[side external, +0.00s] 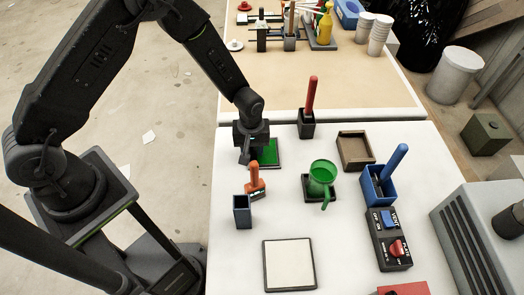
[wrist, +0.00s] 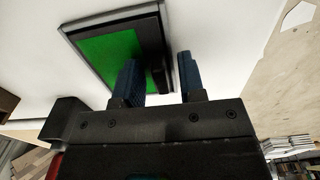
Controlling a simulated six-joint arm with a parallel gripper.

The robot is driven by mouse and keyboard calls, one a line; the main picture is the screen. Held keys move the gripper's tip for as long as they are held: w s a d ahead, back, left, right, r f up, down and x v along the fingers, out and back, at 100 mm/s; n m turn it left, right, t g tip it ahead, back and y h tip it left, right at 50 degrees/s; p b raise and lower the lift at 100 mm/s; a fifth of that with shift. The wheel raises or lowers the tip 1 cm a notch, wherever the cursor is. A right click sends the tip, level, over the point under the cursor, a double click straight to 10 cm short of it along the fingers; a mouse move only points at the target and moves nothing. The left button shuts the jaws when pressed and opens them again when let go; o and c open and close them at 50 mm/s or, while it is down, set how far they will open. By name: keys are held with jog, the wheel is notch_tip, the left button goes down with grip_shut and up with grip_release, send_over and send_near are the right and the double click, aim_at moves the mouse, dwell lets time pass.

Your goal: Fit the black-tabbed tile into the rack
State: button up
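A green panel (side external: 268,152) in a dark frame lies at the far left of the white table. The wrist view shows the green panel (wrist: 105,58) with a grey rim and a raised black bar (wrist: 152,45) along one side, which looks like the black tab. My gripper (side external: 247,160) is low over the panel's left side. In the wrist view, my gripper's two blue fingers (wrist: 160,80) are apart, with the bar's near end seen between them. I cannot tell whether they touch it. No rack is clearly recognisable.
Near the gripper stand an orange-handled tool (side external: 255,180) and a dark blue cup (side external: 242,212). A green mug (side external: 321,178), a red-handled holder (side external: 307,120), a brown tray (side external: 355,148), a blue holder (side external: 378,188) and a switch box (side external: 389,245) lie rightward. A framed white panel (side external: 289,265) lies in front.

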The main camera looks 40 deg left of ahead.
grip_shut()
jog(key=shift+r, duration=0.1)
